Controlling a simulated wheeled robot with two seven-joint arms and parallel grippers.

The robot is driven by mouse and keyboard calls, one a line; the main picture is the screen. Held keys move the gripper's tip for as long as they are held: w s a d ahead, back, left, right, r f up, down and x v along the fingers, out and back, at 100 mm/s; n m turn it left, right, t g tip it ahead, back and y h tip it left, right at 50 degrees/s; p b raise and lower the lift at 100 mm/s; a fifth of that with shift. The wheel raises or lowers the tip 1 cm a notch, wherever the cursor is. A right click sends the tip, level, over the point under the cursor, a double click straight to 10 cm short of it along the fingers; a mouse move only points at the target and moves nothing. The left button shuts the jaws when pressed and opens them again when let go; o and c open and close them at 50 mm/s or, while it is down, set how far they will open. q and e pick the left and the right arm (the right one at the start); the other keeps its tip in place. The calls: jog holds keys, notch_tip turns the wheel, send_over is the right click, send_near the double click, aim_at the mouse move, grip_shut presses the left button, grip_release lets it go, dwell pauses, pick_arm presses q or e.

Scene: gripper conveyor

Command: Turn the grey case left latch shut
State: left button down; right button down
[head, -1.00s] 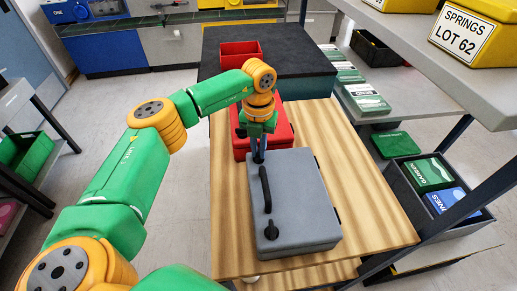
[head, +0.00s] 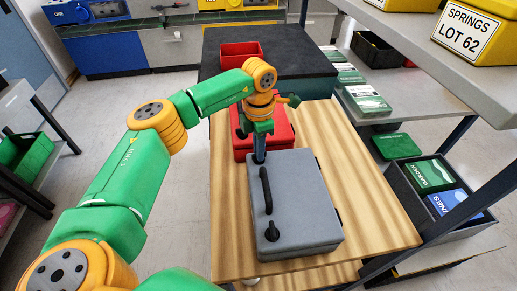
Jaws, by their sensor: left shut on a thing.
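The grey case (head: 305,205) lies on the wooden table, with its black handle (head: 266,190) along its left side. A black latch (head: 271,232) shows at the near end of that side. My left gripper (head: 259,157) points down at the far end of the same side and is shut on the left latch there. Its fingers hide that latch, so I cannot tell its exact angle. My right gripper is not in view.
A red case (head: 282,136) lies just beyond the grey case, close behind my left gripper. A red bin (head: 240,52) stands on the dark surface farther back. Shelving with a grey crate (head: 400,190) stands at the right. Bare wood (head: 350,170) lies right of the case.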

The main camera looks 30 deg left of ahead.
pick_arm(q)
jog(key=shift+m, duration=1.6)
jog(key=c, duration=0.9)
grip_release()
jog(key=shift+w, duration=0.1)
notch_tip(320, 180, up, 6)
jog(key=shift+d+r+b, duration=0.1)
jog(key=shift+b, duration=0.7)
jog(key=shift+r, duration=0.45)
